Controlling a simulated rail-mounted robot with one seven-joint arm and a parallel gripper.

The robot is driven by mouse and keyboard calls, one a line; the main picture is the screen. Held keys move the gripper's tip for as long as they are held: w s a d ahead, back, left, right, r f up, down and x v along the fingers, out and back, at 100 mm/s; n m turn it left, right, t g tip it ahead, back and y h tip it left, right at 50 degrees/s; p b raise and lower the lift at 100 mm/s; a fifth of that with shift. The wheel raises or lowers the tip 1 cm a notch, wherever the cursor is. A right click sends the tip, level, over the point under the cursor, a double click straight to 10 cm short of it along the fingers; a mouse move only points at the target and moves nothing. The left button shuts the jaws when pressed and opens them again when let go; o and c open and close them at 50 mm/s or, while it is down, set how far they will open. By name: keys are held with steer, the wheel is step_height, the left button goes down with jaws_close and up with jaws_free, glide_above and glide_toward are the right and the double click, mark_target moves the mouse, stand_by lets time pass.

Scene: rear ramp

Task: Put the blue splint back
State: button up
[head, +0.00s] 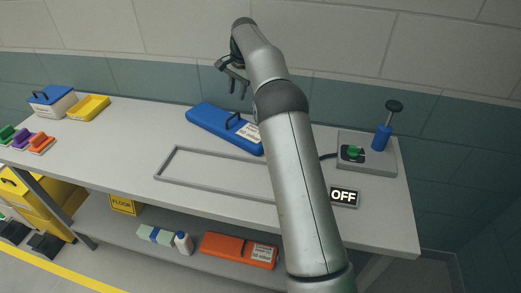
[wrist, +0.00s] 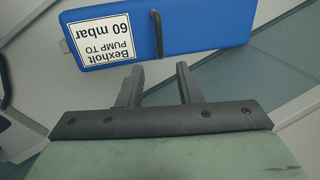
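The blue splint (head: 222,127) is a long flat blue piece with a black handle and a white label. It lies at an angle on the table, behind a grey rectangular frame (head: 168,181) that is empty where it shows. My arm hides the frame's right part. In the wrist view the splint (wrist: 203,25) has its label upside down, reading "Bexholt PUMP TO 60 mbar", and its handle (wrist: 157,33) lies just beyond my fingers. My gripper (head: 238,92) is open and empty above the splint. Its two fingers are apart in the wrist view (wrist: 159,73).
A grey pump unit (head: 372,163) with a green knob and blue cylinder stands at the right, near an "OFF" sign (head: 343,196). A lidded box (head: 52,101), yellow tray (head: 88,107) and coloured blocks are at the left. An orange labelled splint (head: 238,251) lies on the lower shelf.

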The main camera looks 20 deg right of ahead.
steer(key=s+a+r+n, duration=0.25)
steer(key=s+r, duration=0.35)
steer(key=s, duration=0.5)
steer(key=s+f+n, duration=0.2)
steer(key=s+f, duration=0.1)
steer(key=s, duration=1)
steer(key=s+a+f+n+h, duration=0.1)
steer(key=s+f+n, duration=0.2)
steer(key=s, duration=0.9)
steer(key=s+f+n+g, duration=0.1)
steer(key=s+f+n, duration=0.1)
steer(key=s, duration=1.1)
steer(key=shift+s+a+f+n, duration=0.2)
steer(key=shift+s+f+n, duration=0.2)
steer(key=shift+n, duration=0.35)
